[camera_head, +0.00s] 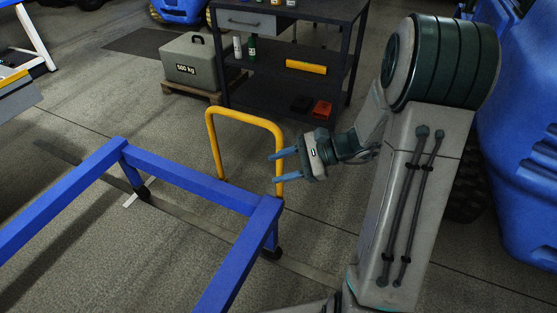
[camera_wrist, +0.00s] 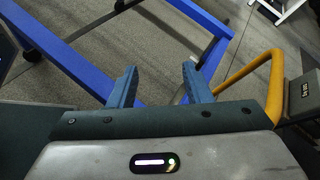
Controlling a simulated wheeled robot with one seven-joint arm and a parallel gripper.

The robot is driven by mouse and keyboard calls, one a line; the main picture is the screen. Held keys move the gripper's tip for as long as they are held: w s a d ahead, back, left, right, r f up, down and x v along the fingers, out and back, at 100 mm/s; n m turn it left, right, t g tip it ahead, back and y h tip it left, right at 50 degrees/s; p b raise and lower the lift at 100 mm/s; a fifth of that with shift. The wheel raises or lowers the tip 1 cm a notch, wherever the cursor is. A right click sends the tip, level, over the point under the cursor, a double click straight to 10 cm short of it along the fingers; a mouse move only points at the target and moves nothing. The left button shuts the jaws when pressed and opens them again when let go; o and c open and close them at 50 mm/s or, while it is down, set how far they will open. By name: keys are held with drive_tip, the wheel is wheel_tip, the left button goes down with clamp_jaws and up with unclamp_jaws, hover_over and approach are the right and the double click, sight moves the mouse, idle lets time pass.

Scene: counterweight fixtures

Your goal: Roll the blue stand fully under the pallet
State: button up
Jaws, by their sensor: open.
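The blue stand (camera_head: 190,180) is a low frame of blue beams on dark caster wheels, filling the lower left of the head view. A yellow hoop handle (camera_head: 245,112) rises at its end. My gripper (camera_head: 276,166) is open and empty, its fingers overlapping the handle's right post in the head view. In the wrist view the handle (camera_wrist: 262,72) is right of my gripper (camera_wrist: 159,75), not between the fingers; the stand's beams (camera_wrist: 62,52) lie beyond. A small wooden pallet (camera_head: 190,91) sits under a grey 500 kg box (camera_head: 191,62); no raised pallet is clearly visible.
A dark shelf cart (camera_head: 285,75) with bottles, a yellow item and a red item stands behind the handle. Blue machinery (camera_head: 520,140) is at the right. A white-legged structure (camera_head: 38,40) stands far left. Concrete floor (camera_head: 100,110) is open between stand and box.

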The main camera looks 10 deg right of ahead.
drive_tip(key=w+d+f+m+t+b, duration=0.3)
drive_tip(key=w+d+f+m+t, duration=0.25)
drive_tip(key=f, duration=0.25)
drive_tip(key=w+d+f+m+t+b, duration=0.45)
drive_tip(key=d+f+m, duration=0.25)
drive_tip(key=f, duration=0.2)
drive_tip(key=w+d+x, duration=0.1)
drive_tip(key=x, duration=1.2)
drive_tip(key=shift+w+a+r+t+h+b, duration=0.25)
drive_tip(key=shift+a+r+t+h+b, duration=0.05)
drive_tip(key=shift+r+t+b, duration=0.15)
drive_tip(key=shift+n, duration=0.25)
clamp_jaws()
